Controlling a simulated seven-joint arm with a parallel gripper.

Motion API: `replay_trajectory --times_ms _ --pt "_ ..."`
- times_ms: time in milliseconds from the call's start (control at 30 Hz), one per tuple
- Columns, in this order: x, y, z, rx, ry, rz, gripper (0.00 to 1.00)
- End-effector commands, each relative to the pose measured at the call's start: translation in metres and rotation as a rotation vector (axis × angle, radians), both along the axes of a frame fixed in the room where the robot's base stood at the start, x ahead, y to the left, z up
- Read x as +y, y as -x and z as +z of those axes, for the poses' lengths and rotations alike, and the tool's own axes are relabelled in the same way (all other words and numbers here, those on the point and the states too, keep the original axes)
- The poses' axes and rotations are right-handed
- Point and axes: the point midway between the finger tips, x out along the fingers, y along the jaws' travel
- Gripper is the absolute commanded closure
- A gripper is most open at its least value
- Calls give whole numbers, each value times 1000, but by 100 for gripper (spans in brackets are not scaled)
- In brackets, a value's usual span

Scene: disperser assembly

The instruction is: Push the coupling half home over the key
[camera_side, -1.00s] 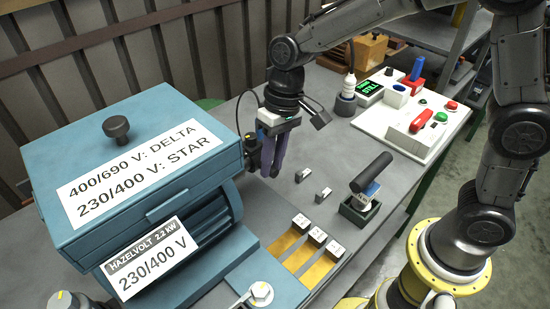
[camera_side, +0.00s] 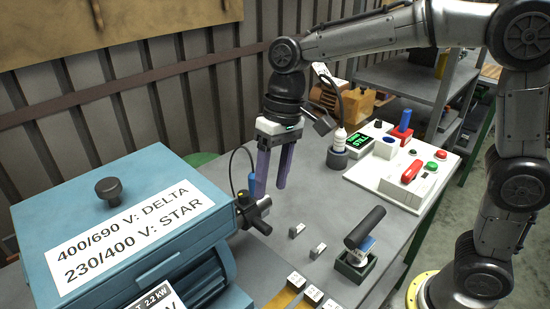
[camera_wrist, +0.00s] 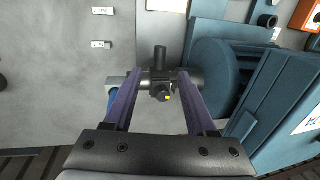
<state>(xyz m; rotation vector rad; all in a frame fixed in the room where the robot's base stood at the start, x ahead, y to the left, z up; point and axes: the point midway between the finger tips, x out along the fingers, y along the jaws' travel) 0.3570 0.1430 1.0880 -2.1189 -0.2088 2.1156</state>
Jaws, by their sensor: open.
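A dark, round coupling-like part (camera_side: 244,208) sits at the motor's shaft end, beside the blue motor housing (camera_side: 120,235). In the wrist view the dark assembly (camera_wrist: 160,88) lies crosswise between my fingers, with a yellow mark and an upright dark stub. I cannot tell which piece is the coupling half, and the key is not distinguishable. My gripper (camera_side: 271,190) is open, its two purple fingers pointing down close to the assembly. In the wrist view its fingertips (camera_wrist: 158,74) are spread on either side of it; contact cannot be told.
Two small metal blocks (camera_side: 297,230) lie on the grey bench. A black-handled tool (camera_side: 365,228) stands in a green holder to the right. A white control panel (camera_side: 405,170) with buttons is behind. A thin black cable loops near the motor. Bench between is clear.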

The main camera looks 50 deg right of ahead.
Motion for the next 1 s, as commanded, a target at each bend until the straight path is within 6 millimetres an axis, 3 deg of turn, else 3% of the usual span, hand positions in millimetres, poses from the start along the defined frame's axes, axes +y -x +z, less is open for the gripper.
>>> replay_trajectory --times_ms 100,300,733,833,1000 --pt "-4 -1 22 -4 -1 -1 43" --pt "-9 0 42 -1 0 0 43" --pt "-11 0 47 -1 0 -3 43" --pt "-17 2 60 -35 -8 -18 43" --pt "-45 35 88 -118 -13 -71 43"
